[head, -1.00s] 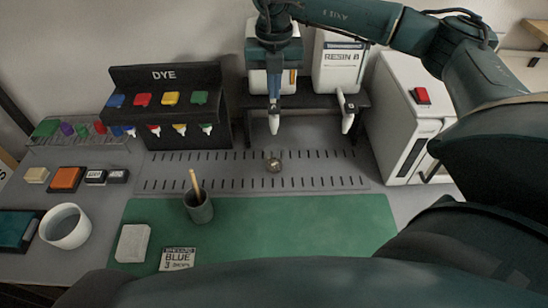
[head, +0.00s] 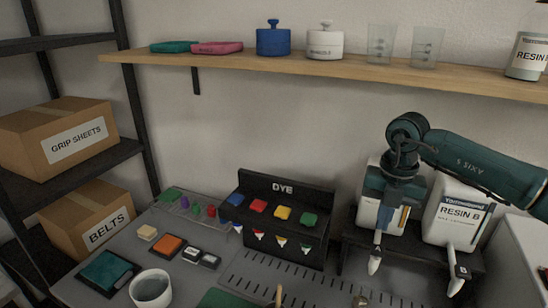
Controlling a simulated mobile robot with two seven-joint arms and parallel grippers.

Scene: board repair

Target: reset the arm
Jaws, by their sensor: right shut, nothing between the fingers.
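My right gripper (head: 380,236) comes in from the right and hangs pointing down in front of the resin dispensers. It is shut and empty, close to the left resin container, whose label it partly hides. The resin B container (head: 459,212) stands on a black stand (head: 350,236) to its right, with a white nozzle (head: 457,279) below. A small cup (head: 360,300) sits on the slotted strip below, at the picture's bottom edge. My left gripper does not show.
A black dye rack (head: 283,187) stands left of the resin stand. A wooden shelf (head: 300,66) above holds jars and clear cups. A white pot (head: 151,288) and small blocks are at the left. Boxes labelled grip sheets (head: 60,135) and belts (head: 90,215) fill a black rack.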

